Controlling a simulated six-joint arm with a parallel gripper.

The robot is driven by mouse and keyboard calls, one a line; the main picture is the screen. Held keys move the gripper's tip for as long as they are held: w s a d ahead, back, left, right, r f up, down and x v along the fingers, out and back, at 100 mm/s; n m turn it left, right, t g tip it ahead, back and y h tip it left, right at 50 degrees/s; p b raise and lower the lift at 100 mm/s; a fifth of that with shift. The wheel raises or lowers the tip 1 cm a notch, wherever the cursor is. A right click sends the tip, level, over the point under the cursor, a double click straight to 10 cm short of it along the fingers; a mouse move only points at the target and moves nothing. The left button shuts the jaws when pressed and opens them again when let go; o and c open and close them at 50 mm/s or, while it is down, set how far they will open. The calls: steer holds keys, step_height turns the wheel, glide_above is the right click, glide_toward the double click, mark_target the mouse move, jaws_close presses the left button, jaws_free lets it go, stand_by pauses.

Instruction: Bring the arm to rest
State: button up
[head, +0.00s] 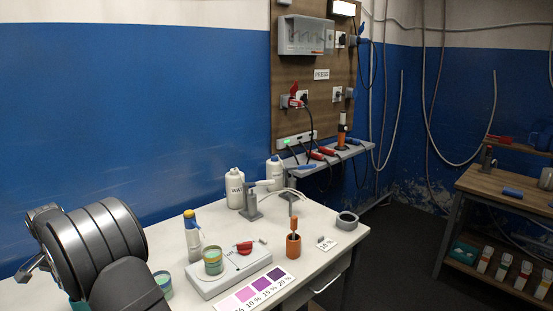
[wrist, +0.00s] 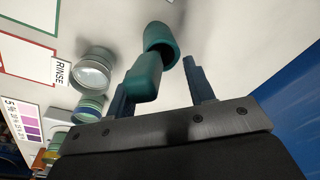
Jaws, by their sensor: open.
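My gripper (wrist: 158,76) is open in the wrist view, with its two dark fingers apart. A teal object (wrist: 146,80) with a rounded hollow end shows between and beyond the fingers; I cannot tell whether they touch it. In the head view my dark arm fills the lower left over the table's left end. The fingers are not clear there. The teal object is mostly hidden behind my arm in that view.
In the wrist view, a glass dish (wrist: 93,70) lies by the RINSE label (wrist: 61,72). A blue wall (head: 150,110) stands behind.

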steer(key=shift+f, duration=0.55)
step_height(320, 180, up, 17)
steer(key=s+d, duration=0.1)
steer(key=d, duration=0.1)
steer(key=f, duration=0.5)
steer(key=a+f, duration=0.1)
steer(key=f, duration=0.5)
steer(key=w+a+f, duration=0.1)
steer(key=f, duration=0.5)
step_height(320, 180, up, 12)
steer(key=shift+s+d, duration=0.1)
steer(key=w+d+r, duration=0.3)
steer(key=w+d, duration=1)
steer(key=shift+w+d, duration=0.2)
steer(key=shift+w, duration=0.2)
